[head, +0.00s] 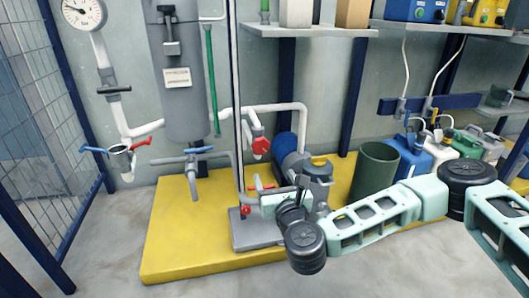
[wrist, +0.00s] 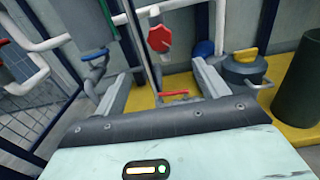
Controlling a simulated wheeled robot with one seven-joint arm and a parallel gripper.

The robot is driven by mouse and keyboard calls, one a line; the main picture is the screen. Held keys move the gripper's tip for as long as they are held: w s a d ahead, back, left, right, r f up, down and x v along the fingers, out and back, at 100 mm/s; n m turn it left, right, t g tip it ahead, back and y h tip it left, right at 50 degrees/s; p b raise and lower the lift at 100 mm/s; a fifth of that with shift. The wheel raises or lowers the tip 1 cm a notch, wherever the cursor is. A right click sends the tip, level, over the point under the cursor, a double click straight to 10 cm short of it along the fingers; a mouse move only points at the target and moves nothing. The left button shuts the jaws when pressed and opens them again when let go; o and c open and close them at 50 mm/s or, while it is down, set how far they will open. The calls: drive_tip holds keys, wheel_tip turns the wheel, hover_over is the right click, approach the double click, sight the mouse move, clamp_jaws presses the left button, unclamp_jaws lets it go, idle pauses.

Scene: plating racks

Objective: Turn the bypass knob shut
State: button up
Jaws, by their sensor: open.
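I cannot read a label that names the bypass knob. A red faceted knob (head: 260,147) sits on the white pipe above the pump; it also shows at the top of the wrist view (wrist: 159,38). A red lever handle (head: 262,188) lies lower, near the thin upright pole; in the wrist view the red lever (wrist: 173,94) shows between my fingers. A small red knob (head: 246,210) sits lower on the pole. My gripper (wrist: 165,70) is open, with nothing held. In the head view my gripper (head: 275,198) is low beside the pole, below the faceted knob, partly hidden by my wrist.
A blue-handled valve (head: 193,152) and grey tank (head: 183,110) are left. A dark green bin (head: 374,172) stands right. The yellow platform (head: 185,225) has bare room at left.

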sight(261, 146)
drive_tip(key=b+x, duration=0.7)
drive_tip(key=x, duration=0.9)
drive_tip(key=shift+f+b, duration=0.1)
drive_tip(key=shift+b, duration=0.2)
drive_tip(key=shift+w+a, duration=0.15)
drive_tip(key=shift+w, duration=0.35)
drive_tip(key=c, duration=1)
